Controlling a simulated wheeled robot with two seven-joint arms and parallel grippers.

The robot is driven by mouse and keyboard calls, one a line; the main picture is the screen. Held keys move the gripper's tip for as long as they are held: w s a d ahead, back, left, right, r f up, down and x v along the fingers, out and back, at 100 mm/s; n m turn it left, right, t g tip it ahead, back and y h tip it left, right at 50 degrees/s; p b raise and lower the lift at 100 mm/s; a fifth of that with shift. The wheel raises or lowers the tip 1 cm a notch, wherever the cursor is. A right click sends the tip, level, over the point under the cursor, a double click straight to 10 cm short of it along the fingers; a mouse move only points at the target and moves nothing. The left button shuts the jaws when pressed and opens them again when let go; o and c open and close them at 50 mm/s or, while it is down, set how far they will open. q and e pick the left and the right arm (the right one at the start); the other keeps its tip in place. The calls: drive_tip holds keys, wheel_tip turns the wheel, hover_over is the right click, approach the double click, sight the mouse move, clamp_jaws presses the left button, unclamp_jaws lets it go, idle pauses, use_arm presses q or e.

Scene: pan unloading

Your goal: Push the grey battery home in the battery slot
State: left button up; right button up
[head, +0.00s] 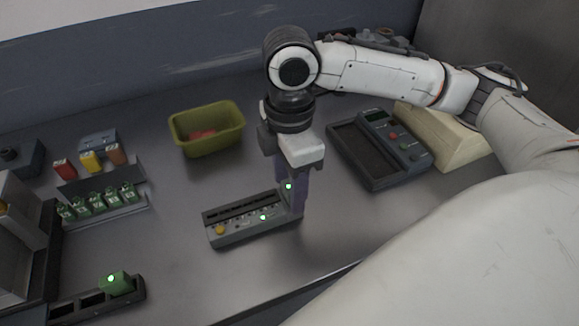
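My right gripper (293,205) points down at the right end of a low grey slotted unit (231,237) in the head view. Its purplish fingers reach to that end, and a small green light shows between them. The fingers and the gripper body cover that part, so I cannot make out a grey battery or whether one is held. I cannot tell which recess is the battery slot. The unit has a row of dark slots, a yellow knob (220,230) and another lit green spot. My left gripper is not in view.
An olive bin (207,148) with something red inside stands behind the unit. A dark console (366,160) stands at the right. At the left are a rack of green pieces (97,204), coloured blocks (91,162) and a dark tray (64,312) with a green block (116,286).

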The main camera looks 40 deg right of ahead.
drive_tip(key=shift+s+f, duration=0.1)
drive_tip(key=shift+s, duration=0.05)
wheel_tip(320, 180, up, 10)
drive_tip(key=shift+r+p, duration=0.25)
drive_tip(key=shift+p, duration=0.2)
idle(0.6)
